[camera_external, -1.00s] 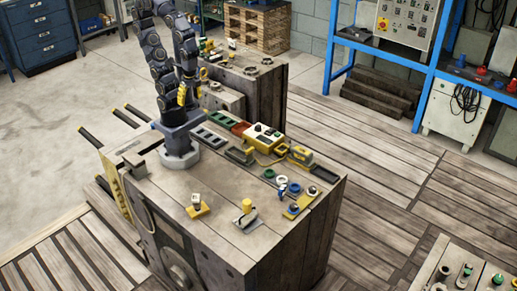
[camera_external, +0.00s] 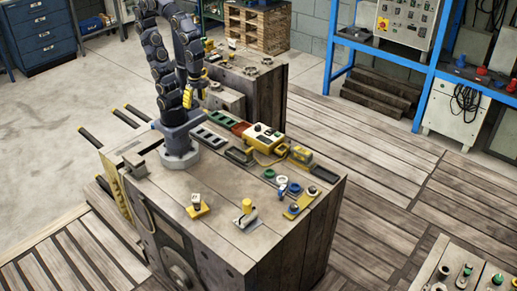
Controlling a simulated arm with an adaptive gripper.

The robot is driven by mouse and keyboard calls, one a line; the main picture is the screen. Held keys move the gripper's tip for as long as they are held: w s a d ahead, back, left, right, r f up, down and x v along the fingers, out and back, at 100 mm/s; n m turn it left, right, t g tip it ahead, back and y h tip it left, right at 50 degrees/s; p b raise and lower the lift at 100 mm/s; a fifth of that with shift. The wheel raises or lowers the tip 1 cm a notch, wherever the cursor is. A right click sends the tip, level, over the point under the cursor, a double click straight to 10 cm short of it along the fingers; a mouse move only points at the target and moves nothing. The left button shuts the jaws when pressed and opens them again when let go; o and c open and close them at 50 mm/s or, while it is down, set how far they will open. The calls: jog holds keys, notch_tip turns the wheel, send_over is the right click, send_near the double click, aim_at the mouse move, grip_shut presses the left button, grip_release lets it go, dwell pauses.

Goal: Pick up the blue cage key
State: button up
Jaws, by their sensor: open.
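A small blue piece (camera_external: 282,190), which looks like the blue cage key, is on the mould block's top towards the right. It is close to a white ring (camera_external: 281,180). A second blue spot (camera_external: 294,209) shows on a yellow strip (camera_external: 302,201) just in front of it; it is too small to tell what it is. My gripper (camera_external: 188,98) hangs with yellow fingertips pointing down, above the back left of the block near my base. It is open, well to the left of the blue piece and apart from it. Nothing shows between its fingers.
A yellow control box (camera_external: 263,138) and a yellow piece (camera_external: 302,155) stand along the block's back right edge. A white-topped yellow piece (camera_external: 197,205) and a yellow knob on a plate (camera_external: 247,207) stand at the front. The block's middle is mostly clear.

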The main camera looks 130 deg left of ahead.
jog(key=w+a+f+n, duration=0.2)
jog(key=w+n, duration=0.3)
jog(key=w, duration=0.5)
jog(key=n+t, duration=0.2)
jog(key=n, duration=1.2)
send_over(283, 187)
jog(key=f, duration=1.8)
jog(key=shift+s+a+f, duration=0.1)
jog(key=shift+a+f, duration=0.1)
jog(key=shift+a, duration=0.05)
jog(key=shift+f, duration=1.55)
jog(key=f, duration=0.5)
jog(key=shift+d, duration=0.25)
grip_shut()
